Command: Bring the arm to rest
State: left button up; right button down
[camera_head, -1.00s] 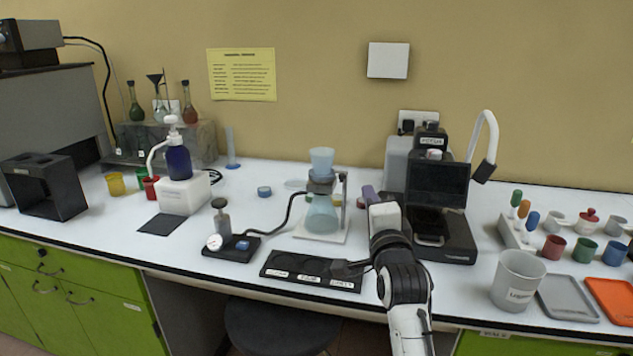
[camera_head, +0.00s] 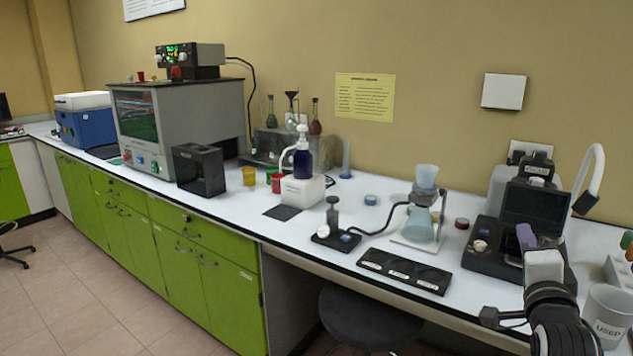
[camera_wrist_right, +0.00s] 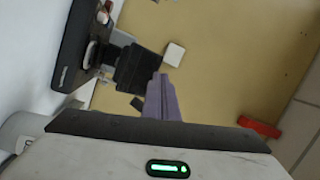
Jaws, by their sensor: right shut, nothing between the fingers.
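My right arm comes in at the bottom right of the head view. Its white wrist housing points up and away, with the slim purple fingers of my right gripper (camera_head: 525,236) at the far end. The fingers are together and empty, and they overlap the front of the black screen device (camera_head: 533,207) in the picture. In the right wrist view the purple fingers (camera_wrist_right: 162,88) show closed, with nothing between them. My left gripper is not in view.
A grey beaker (camera_head: 608,312) stands right of my arm. A glass flask on a stand (camera_head: 419,226), a black labelled tray (camera_head: 404,271) and a pump bottle (camera_head: 302,160) are to the left. A dark stool (camera_head: 370,318) is under the bench (camera_head: 345,215).

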jog(key=s+d+r+n+t+h, duration=0.1)
jog(key=s+d+r+n, duration=0.15)
jog(key=d+r, duration=0.45)
jog(key=s+d+r+n+t+h, duration=0.1)
jog(key=s+d+r+n, duration=0.15)
jog(key=d+r, duration=0.35)
jog(key=s+a+f+n+g+y, duration=0.2)
jog(key=a+f+n, duration=0.2)
jog(key=f, duration=0.8)
jog(key=s+a+f+n+g+y, duration=0.25)
jog(key=a+f+n, duration=0.2)
jog(key=f, duration=0.75)
jog(key=s+a+f+n+g+y, duration=0.25)
jog(key=a+f+n, duration=0.2)
jog(key=f, duration=0.75)
jog(key=s+a+f+n+g+y, duration=0.25)
jog(key=s+a+f+n, duration=0.2)
jog(key=s+f, duration=0.6)
jog(key=s+a+f+n+g+y, duration=0.1)
jog(key=s+a+f+n+g, duration=0.3)
jog(key=s+f, duration=0.7)
jog(key=a+r+m+t, duration=0.1)
jog(key=a+m, duration=0.5)
jog(key=a, duration=0.7)
jog(key=shift+s+a+t, duration=0.25)
jog(key=shift+s+t, duration=0.15)
jog(key=shift+t, duration=0.15)
